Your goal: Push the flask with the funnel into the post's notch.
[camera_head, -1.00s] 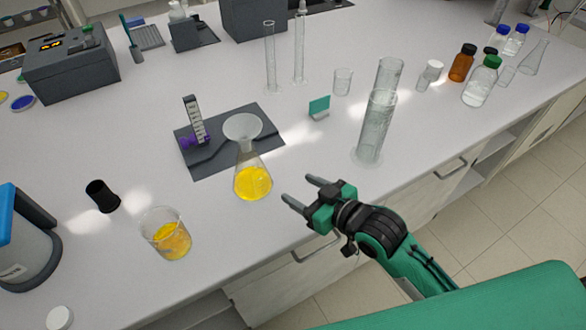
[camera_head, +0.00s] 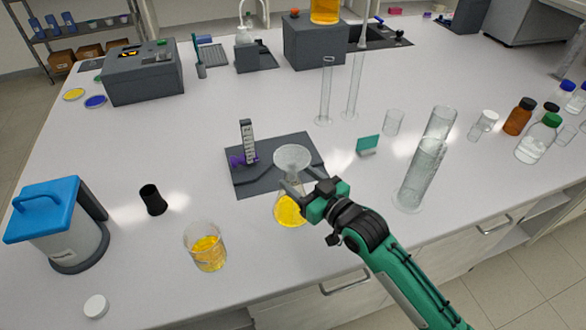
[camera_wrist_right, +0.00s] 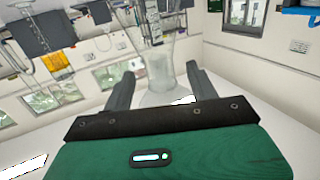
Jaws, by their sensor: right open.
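The flask (camera_head: 290,209) is conical glass with yellow liquid. It stands at the front edge of the dark mat (camera_head: 252,186), with the clear funnel (camera_head: 291,158) in its mouth. The post (camera_head: 247,140) rises from the mat's back left, with a scale-like face and a purple part (camera_head: 240,160) low on its left. The notch itself is hard to make out. My right gripper (camera_head: 298,182) is open at the flask's upper part, its fingers pointing toward the post. In the right wrist view clear glass (camera_wrist_right: 160,70) shows between the spread fingers; contact cannot be told. My left gripper is out of view.
A beaker of yellow liquid (camera_head: 207,253) stands to the front left, with a black cup-shaped piece (camera_head: 153,200) behind it. The bench left of the mat is mostly clear.

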